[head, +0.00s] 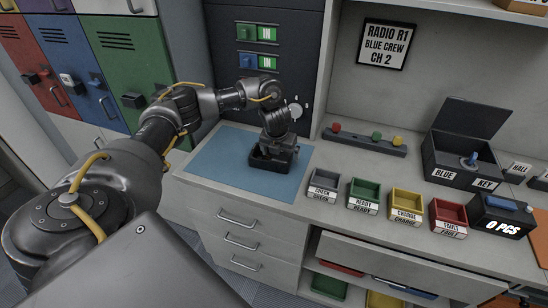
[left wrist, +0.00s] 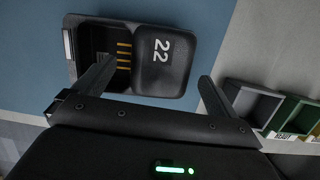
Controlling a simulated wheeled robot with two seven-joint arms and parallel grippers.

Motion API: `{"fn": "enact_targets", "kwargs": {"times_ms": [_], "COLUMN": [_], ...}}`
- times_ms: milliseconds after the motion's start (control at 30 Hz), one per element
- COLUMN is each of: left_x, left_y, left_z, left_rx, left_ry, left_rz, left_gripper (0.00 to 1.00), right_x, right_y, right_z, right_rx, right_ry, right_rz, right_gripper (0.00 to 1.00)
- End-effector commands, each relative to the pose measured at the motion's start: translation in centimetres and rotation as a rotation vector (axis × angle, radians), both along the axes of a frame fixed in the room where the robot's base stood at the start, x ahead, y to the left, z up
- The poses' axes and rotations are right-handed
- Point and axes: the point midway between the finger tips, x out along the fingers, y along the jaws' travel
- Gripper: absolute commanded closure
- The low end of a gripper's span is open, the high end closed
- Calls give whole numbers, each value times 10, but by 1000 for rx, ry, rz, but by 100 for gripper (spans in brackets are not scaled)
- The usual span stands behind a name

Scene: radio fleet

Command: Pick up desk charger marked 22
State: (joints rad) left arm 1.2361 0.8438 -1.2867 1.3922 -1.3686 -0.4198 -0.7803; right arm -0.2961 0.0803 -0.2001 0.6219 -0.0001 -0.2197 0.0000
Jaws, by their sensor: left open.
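The desk charger marked 22 (left wrist: 174,82) is a black block with a white 22 on its raised right part and an open pocket with gold contacts on its left. It lies on the blue mat (left wrist: 30,60). In the head view, the charger (head: 264,163) is partly covered by my left gripper (head: 279,146), which points down at it. In the left wrist view, my left gripper (left wrist: 156,72) is open and holds nothing. One finger overlaps the pocket; the other is beyond the block's right side. I cannot tell whether either touches. My right gripper is not in view.
Small bins, grey (head: 324,183), green (head: 365,191), yellow (head: 406,203) and red (head: 448,213), stand right of the mat. A dark open box (head: 455,172) and a "0 PCS" device (head: 500,217) are farther right. Behind the charger stands a dark panel (head: 225,80). The mat's left side is clear.

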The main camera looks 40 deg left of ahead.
Motion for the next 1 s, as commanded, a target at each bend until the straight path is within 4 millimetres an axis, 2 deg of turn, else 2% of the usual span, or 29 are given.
{"fn": "enact_targets", "kwargs": {"times_ms": [33, 200, 433, 867, 1000], "left_x": [1, 6, 6, 6, 6], "left_y": [0, 2, 2, 2, 2], "left_z": [-4, -19, -21, -20, -20], "left_rx": [-1, -1, 0, 0, 0], "left_ry": [2, 0, -2, -2, -3], "left_rz": [1, 2, 0, 0, 1], "left_gripper": [3, 3, 3, 59, 61], "right_x": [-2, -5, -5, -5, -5], "right_y": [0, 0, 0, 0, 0], "right_z": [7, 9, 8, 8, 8], "right_rx": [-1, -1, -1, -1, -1], "right_ry": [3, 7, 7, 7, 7], "right_rz": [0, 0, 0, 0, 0], "right_gripper": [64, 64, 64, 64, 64]}}
